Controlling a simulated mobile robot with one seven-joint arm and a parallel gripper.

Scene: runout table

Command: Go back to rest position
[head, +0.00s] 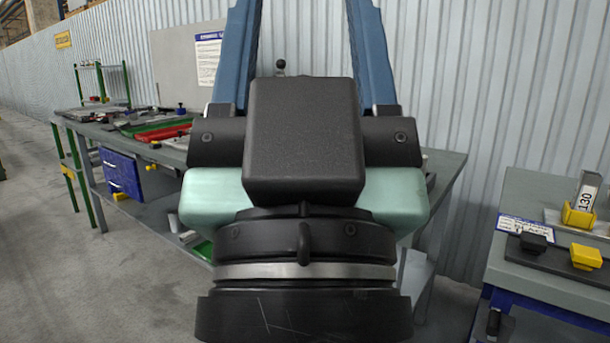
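My own arm fills the middle of the head view, very close to the camera. It shows a dark box-shaped housing, pale green side parts, a black round section with a silver band below, and two blue bars rising out of the top of the picture. No gripper fingertips show, so I cannot tell whether my gripper holds anything. The arm hides the middle of the long grey table (440,172) behind it.
On the table's left are a red tray (163,132), flat parts and a green rack (103,84); a blue drawer unit (122,174) hangs below. At right, a grey bench (545,284) bears a yellow holder (578,217) and a yellow block (586,257). Open floor (40,250) lies left.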

